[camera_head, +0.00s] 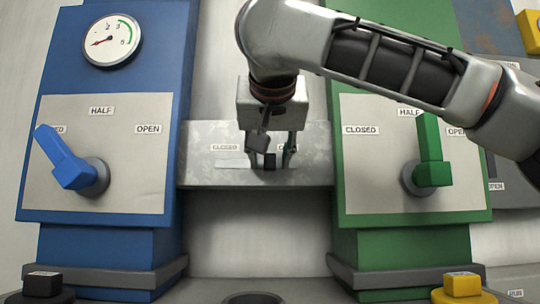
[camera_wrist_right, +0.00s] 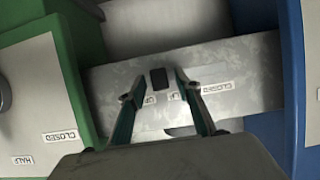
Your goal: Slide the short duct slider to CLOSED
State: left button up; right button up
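The short duct slider has a small dark knob (camera_head: 269,160) on a grey metal plate (camera_head: 205,172) between the blue and green cabinets. The CLOSED label (camera_head: 224,147) is at the plate's left; the OPEN label (camera_head: 287,148) is at its right, partly hidden by a finger. The knob sits nearer OPEN. My right gripper (camera_head: 273,154) points down at the plate, fingers apart. In the right wrist view the knob (camera_wrist_right: 158,78) shows between the open fingertips (camera_wrist_right: 160,84), with a visible gap on each side. CLOSED (camera_wrist_right: 220,87) lies to the right there. My left gripper is not in view.
The blue cabinet (camera_head: 60,205) with a blue lever (camera_head: 65,162) and gauge (camera_head: 112,41) stands left. The green cabinet (camera_head: 365,204) with a green lever (camera_head: 430,150) stands right, partly behind my arm. Black (camera_head: 42,284) and yellow (camera_head: 462,285) buttons are in front.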

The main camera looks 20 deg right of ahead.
jog(key=shift+c, duration=0.3)
grip_shut()
jog(key=a+p, duration=0.1)
jog(key=a, duration=0.1)
jog(key=w+a+p, duration=0.1)
jog(key=a, duration=0.2)
jog(key=w+a, duration=0.1)
jog(key=a, duration=0.2)
jog(key=shift+w+a+r+p, duration=0.1)
jog(key=shift+w+r+p, duration=0.05)
jog(key=shift+p, duration=0.25)
jog(key=shift+w+a, duration=0.15)
jog(key=shift+a, duration=0.3)
jog(key=shift+c, duration=0.3)
grip_release()
jog(key=shift+o, duration=0.6)
jog(key=shift+a, duration=0.2)
